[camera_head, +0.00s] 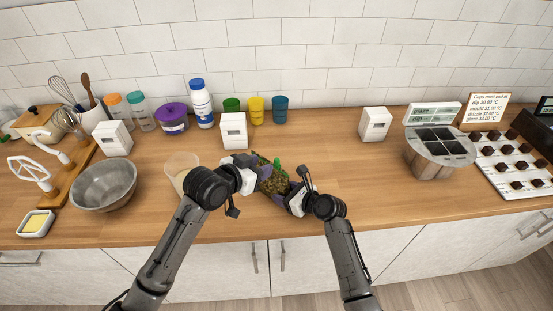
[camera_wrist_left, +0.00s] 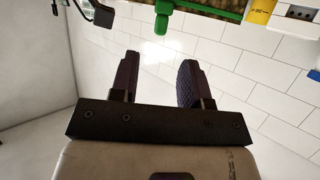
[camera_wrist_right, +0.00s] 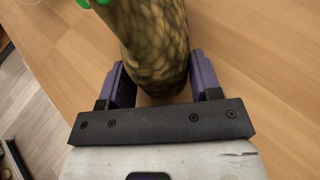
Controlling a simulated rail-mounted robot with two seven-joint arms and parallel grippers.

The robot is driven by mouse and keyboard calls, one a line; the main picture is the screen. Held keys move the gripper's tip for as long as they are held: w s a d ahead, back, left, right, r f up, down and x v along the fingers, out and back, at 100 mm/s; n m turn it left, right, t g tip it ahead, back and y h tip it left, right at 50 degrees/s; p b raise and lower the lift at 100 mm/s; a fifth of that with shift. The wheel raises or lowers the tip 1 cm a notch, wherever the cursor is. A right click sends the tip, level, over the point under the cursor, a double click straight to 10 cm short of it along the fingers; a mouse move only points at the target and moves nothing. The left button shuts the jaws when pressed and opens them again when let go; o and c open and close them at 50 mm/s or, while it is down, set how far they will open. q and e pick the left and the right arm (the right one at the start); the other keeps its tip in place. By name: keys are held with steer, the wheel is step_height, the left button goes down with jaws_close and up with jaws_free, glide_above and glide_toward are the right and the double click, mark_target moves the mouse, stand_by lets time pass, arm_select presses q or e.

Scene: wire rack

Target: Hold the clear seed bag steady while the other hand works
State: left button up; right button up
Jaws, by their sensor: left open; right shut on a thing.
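The clear seed bag (camera_head: 273,181), full of greenish-brown seeds, is at the front middle of the counter between my two grippers. A green piece (camera_head: 278,168) is at its top. My right gripper (camera_wrist_right: 156,72) is shut on the bag; in the right wrist view the bag (camera_wrist_right: 155,40) fills the space between its purple fingers. In the head view my right gripper (camera_head: 292,190) is at the bag's right side. My left gripper (camera_head: 259,167) is open at the bag's upper left. In the left wrist view nothing is between its fingers (camera_wrist_left: 158,70), and a green piece (camera_wrist_left: 205,8) shows beyond them.
A beige cup (camera_head: 180,175) stands close left of my left gripper, with a grey bowl (camera_head: 104,186) further left. White boxes (camera_head: 233,130), bottles and coloured cups (camera_head: 280,109) line the back. A round metal stand (camera_head: 440,147) is at right. Counter between bag and stand is clear.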

mark_target(275, 160)
arm_select(q)
steer(key=shift+x, duration=4.1)
steer(key=c, duration=0.7)
steer(key=shift+w+a+f, duration=0.1)
steer(key=shift+w+a, duration=2.5)
steer(key=shift+a, duration=0.25)
steer(key=o, duration=0.7)
steer(key=v, duration=0.6)
